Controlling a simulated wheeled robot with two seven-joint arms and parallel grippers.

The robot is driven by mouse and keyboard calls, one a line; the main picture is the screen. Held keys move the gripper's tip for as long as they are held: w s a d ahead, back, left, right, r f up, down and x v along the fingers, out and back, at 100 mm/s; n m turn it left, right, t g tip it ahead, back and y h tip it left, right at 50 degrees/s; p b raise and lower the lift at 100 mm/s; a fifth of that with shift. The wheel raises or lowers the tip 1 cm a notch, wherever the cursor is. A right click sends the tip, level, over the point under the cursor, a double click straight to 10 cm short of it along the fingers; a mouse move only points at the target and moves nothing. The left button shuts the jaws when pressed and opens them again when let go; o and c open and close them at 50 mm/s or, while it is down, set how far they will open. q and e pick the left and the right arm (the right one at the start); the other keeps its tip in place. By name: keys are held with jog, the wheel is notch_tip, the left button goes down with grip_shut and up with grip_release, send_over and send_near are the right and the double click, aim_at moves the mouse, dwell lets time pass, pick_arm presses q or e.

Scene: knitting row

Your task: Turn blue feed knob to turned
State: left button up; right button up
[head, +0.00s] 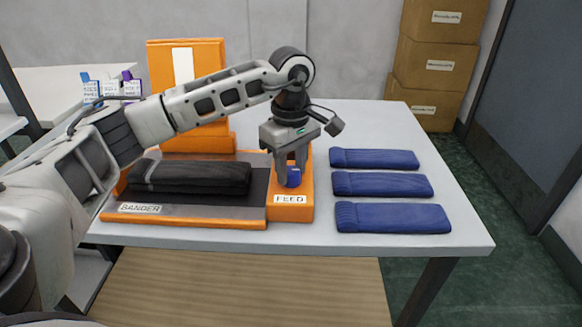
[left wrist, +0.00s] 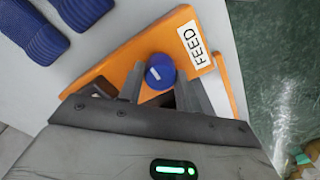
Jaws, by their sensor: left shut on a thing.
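The blue feed knob (head: 293,177) sits on the orange feed box (head: 291,212), behind its FEED label. My left gripper (head: 291,174) reaches down from above with its fingers on either side of the knob, shut on it. In the left wrist view the knob (left wrist: 160,71) shows between the two fingers (left wrist: 163,93), with a short white mark on its top. Part of the knob is hidden by the fingers in the head view. My right gripper is in neither view.
Several folded blue knit pieces (head: 383,184) lie to the right of the feed box. The orange bander (head: 182,216) with dark folded fabric (head: 190,177) stands to the left. The table's right front (head: 466,238) is clear. Cardboard boxes (head: 437,60) are stacked behind.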

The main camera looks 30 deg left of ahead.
aim_at(291, 170)
pick_arm(q)
jog(key=shift+r, duration=0.1)
dwell(0.4)
jog(key=o, duration=1)
jog(key=shift+r, duration=0.2)
notch_tip(291, 170, up, 16)
jog(key=shift+f+p, duration=0.25)
jog(key=shift+p, duration=0.6)
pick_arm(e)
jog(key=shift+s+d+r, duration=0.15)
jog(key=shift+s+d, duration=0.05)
